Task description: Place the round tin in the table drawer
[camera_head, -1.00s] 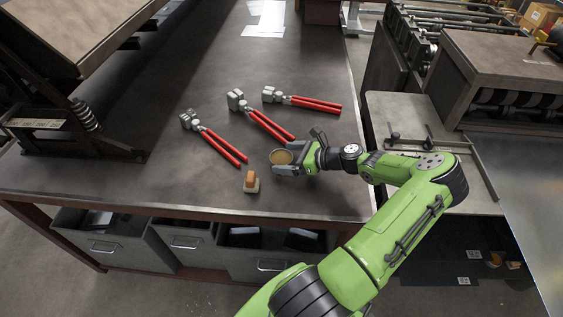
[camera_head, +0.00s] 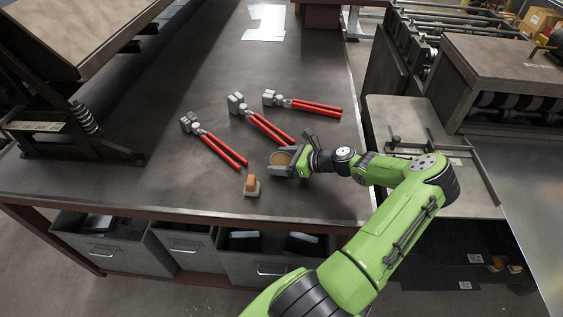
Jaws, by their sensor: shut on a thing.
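Below the table's front edge are several grey drawers: one at the left (camera_head: 95,244), a middle one (camera_head: 185,247) and one at the right (camera_head: 265,268). They show open tops with dark contents inside, partly under the table edge.
Three red-handled pliers-like tools (camera_head: 215,140) lie behind my gripper. A small brush-like block with an orange-brown top (camera_head: 251,185) stands near the front, left of the tin. A dark machine (camera_head: 70,120) fills the left of the table. The front left table top is clear.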

